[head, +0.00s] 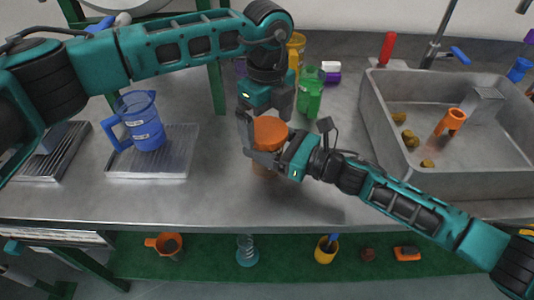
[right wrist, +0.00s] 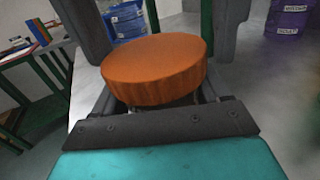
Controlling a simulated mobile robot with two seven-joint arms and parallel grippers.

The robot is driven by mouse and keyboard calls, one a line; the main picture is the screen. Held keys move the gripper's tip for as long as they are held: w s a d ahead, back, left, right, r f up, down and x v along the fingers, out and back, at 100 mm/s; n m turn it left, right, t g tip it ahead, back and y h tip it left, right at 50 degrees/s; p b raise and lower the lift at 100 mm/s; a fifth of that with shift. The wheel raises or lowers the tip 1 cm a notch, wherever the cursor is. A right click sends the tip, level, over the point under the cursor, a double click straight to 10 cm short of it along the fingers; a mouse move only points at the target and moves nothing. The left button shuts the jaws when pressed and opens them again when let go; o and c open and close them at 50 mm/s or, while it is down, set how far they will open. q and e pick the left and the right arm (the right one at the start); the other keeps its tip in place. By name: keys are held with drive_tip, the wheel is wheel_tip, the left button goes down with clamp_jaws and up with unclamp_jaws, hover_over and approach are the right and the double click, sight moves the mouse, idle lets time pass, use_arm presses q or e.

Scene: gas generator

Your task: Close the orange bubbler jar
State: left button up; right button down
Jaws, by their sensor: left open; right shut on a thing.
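The orange bubbler jar (head: 262,172) stands on the metal bench in the head view, partly hidden by my grippers. Its round orange lid (head: 270,132) is at the top and fills the middle of the right wrist view (right wrist: 155,68). I cannot tell whether the lid is fully seated. My right gripper (head: 268,161) reaches in from the right and is shut on the jar body below the lid. My left gripper (head: 267,126) points down from above, open, with its fingers on either side of the lid. Whether they touch it is unclear.
A blue jug (head: 142,122) sits on a ridged tray (head: 150,168) to the left. A sink (head: 375,100) lies to the right. The bench front is clear.

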use_arm(q)
drive_tip(key=shift+f, duration=0.45)
drive_tip(key=c, duration=0.9)
drive_tip(key=m, duration=0.6)
drive_tip(key=shift+m, duration=0.3)
drive_tip(key=o, duration=0.9)
drive_tip(key=shift+r, duration=0.1)
